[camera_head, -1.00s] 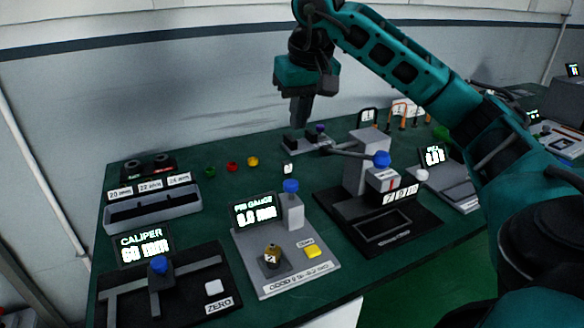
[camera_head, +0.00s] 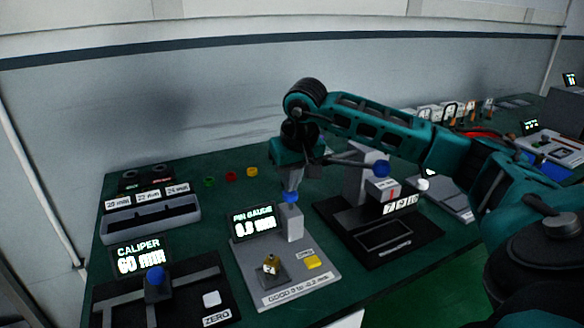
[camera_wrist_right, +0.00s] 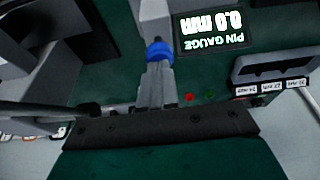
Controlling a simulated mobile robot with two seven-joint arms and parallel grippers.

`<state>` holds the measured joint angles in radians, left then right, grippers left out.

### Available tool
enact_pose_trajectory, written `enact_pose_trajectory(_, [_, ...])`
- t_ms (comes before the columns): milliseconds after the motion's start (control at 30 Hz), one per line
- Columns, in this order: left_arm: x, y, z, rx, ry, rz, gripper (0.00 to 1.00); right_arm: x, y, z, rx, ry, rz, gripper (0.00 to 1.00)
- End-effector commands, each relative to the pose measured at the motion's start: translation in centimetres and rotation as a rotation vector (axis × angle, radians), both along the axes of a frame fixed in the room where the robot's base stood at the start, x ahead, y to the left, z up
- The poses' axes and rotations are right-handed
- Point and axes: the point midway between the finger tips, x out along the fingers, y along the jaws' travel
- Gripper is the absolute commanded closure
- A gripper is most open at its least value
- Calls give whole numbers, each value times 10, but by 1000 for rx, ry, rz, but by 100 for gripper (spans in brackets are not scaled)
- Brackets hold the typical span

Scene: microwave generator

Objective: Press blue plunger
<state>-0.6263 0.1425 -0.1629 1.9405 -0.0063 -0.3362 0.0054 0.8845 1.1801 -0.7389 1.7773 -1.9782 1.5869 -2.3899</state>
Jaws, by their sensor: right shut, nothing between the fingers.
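The blue plunger (camera_head: 290,197) is a round blue knob on top of the grey post of the pin gauge (camera_head: 294,222). In the head view my right gripper (camera_head: 291,188) points down with its fingertips right at the top of the knob. In the right wrist view the blue plunger (camera_wrist_right: 159,50) sits at the ends of the closed fingers (camera_wrist_right: 158,66). The fingers are shut with nothing between them. I cannot tell whether they touch the knob. The gauge display (camera_head: 253,222) is lit. My left gripper is not in view.
A caliper (camera_head: 155,285) with its own blue knob stands at left. A grey tray (camera_head: 150,218) and small coloured pieces (camera_head: 231,176) lie behind.

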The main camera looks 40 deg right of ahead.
Motion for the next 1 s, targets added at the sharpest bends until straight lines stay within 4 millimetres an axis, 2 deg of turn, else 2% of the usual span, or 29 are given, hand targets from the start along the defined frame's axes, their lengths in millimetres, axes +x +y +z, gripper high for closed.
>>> enact_pose_trajectory(367, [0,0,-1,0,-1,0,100,0,0,-3,0,1,0,100])
enact_pose_trajectory(567, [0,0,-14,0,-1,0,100,0,0,-25,0,2,-1,100])
enact_pose_trajectory(867, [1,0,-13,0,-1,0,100,-1,0,-26,2,8,0,100])
enact_pose_trajectory(1000, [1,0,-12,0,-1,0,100,-3,1,-20,1,7,1,100])
